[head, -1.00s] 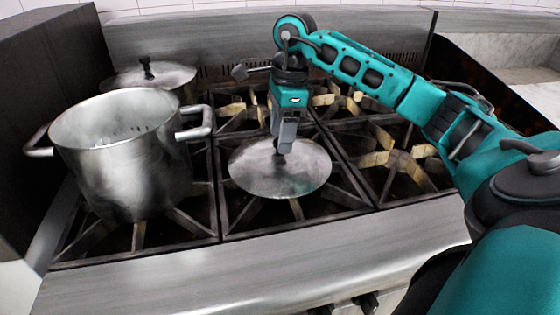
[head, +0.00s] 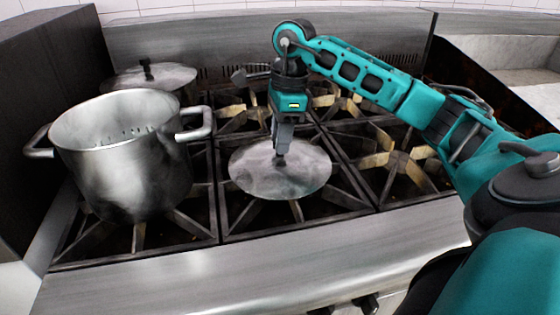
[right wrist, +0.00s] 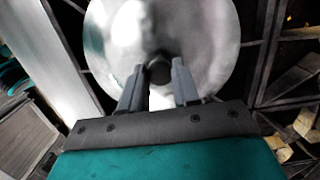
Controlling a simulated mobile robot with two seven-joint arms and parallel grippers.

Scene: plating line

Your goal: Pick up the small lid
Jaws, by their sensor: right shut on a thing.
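The small lid (head: 255,178) is a round, flat steel disc with a dark knob (head: 280,161). It lies over the front middle burner grate, and no clear lift shows. My right gripper (head: 281,155) points down from above and is shut on the knob. In the right wrist view, the lid (right wrist: 205,35) fills the top middle, with the knob (right wrist: 158,71) between the two fingertips (right wrist: 157,78). My left gripper is not in view.
A large open steel pot (head: 125,175) stands left of the lid, its right handle near the lid's left side. The right burner grates (head: 400,160) are empty. A steel front ledge (head: 250,265) runs along the stove.

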